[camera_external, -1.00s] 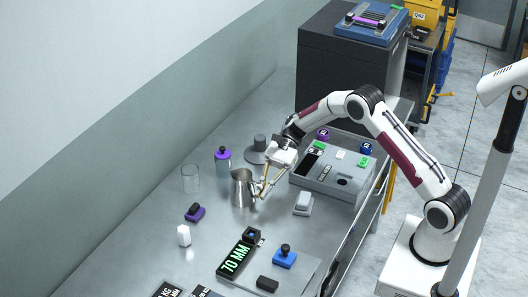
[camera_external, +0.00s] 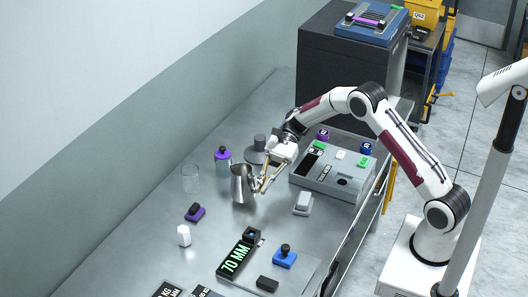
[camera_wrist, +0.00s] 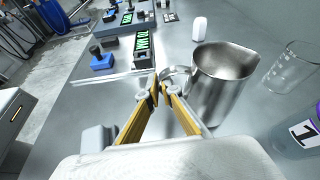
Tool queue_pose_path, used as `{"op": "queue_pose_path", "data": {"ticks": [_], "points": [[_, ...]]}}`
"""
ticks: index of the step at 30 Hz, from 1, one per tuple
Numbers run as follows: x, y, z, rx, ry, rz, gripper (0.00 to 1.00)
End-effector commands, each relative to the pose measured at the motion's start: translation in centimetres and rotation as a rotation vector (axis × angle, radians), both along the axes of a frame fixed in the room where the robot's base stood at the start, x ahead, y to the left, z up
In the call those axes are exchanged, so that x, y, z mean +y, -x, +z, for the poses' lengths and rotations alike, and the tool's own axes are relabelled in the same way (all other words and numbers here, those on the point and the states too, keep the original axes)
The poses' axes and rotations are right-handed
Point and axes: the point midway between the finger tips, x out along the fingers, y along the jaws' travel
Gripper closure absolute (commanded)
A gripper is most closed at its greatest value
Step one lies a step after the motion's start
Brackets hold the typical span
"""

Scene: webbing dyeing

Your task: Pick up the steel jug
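The steel jug (camera_external: 240,184) is a shiny metal pitcher near the middle of the bench; in the wrist view it (camera_wrist: 219,80) stands right of the fingers, with its handle towards them. My gripper (camera_external: 260,190) is at the jug's right side. In the wrist view my gripper's yellow-padded fingers (camera_wrist: 160,92) are closed on the jug's handle. The jug looks slightly raised and a little tilted; its base is partly hidden in the wrist view.
A glass beaker (camera_external: 191,178) and a purple-capped bottle (camera_external: 223,160) stand left of and behind the jug. A grey control box (camera_external: 330,178) is to the right.

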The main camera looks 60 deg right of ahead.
Motion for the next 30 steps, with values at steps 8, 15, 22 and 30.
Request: {"op": "queue_pose_path", "data": {"ticks": [8, 15, 22, 30], "points": [[0.0, 0.0, 2.2, -0.004, -0.001, 0.001, 1.0], [0.0, -0.1, 4.0, -0.004, -0.001, 0.001, 1.0], [0.0, 0.0, 5.5, -0.004, -0.001, 0.002, 1.0], [0.0, -0.1, 6.8, -0.003, -0.001, 0.0, 1.0]]}}
